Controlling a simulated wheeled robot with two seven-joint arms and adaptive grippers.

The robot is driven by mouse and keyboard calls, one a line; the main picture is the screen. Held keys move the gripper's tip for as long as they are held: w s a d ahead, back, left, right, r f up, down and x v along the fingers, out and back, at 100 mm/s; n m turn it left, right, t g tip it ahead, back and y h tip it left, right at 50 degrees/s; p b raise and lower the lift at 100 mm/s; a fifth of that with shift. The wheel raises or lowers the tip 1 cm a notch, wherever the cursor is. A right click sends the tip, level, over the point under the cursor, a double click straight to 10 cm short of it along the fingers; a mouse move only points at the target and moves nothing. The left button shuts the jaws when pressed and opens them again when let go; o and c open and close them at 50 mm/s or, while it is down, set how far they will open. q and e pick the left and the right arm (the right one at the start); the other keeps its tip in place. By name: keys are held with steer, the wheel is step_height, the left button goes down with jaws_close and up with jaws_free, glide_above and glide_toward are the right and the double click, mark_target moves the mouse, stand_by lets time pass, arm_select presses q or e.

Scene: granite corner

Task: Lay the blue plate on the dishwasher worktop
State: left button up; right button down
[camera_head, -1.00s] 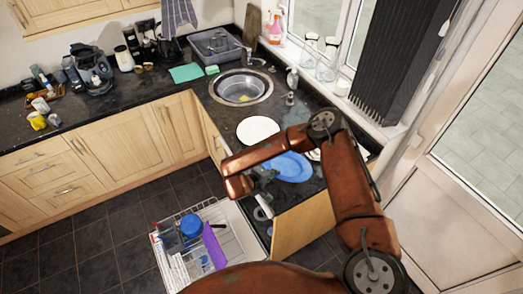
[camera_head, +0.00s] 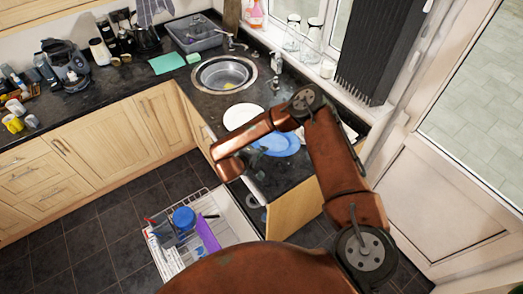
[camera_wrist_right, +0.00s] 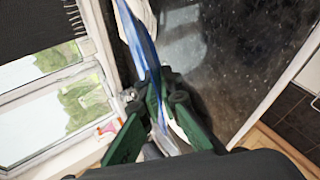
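The blue plate (camera_head: 282,146) shows in the head view over the dark worktop (camera_head: 281,178) above the open dishwasher, partly behind my right arm. In the right wrist view the plate (camera_wrist_right: 145,45) is seen nearly edge-on, running up from between the green fingers. My right gripper (camera_wrist_right: 160,115) is shut on its rim. In the head view the gripper is mostly hidden by my arm. I cannot tell whether the plate touches the worktop. My left gripper is not in view.
A white plate (camera_head: 243,115) lies beside the blue one, towards the sink (camera_head: 224,74). The open dishwasher rack (camera_head: 160,255) below holds a blue item and a purple item. A window and a dark blind (camera_head: 372,55) stand to the right. Bare worktop shows near the front.

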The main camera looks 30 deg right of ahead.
steer(key=shift+w+d+f, duration=0.1)
steer(key=shift+d+f, duration=0.1)
steer(key=shift+f, duration=0.4)
steer(key=shift+h, duration=0.4)
steer(key=shift+d+f+b, duration=0.45)
steer(key=shift+f+b, duration=0.4)
steer(key=shift+f, duration=0.35)
steer(key=shift+d+f+b, duration=0.45)
steer(key=shift+f+b, duration=0.4)
steer(key=shift+f, duration=0.35)
steer(key=shift+d+f+b, duration=0.45)
steer(key=shift+f+b, duration=0.4)
steer(key=shift+f, duration=0.35)
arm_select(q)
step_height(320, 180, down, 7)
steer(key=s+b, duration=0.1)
arm_select(e)
steer(key=shift+f, duration=1.35)
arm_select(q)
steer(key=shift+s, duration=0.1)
arm_select(e)
steer(key=c, duration=2.1)
jaws_free()
steer(key=shift+o, duration=0.6)
steer(key=shift+f, duration=0.1)
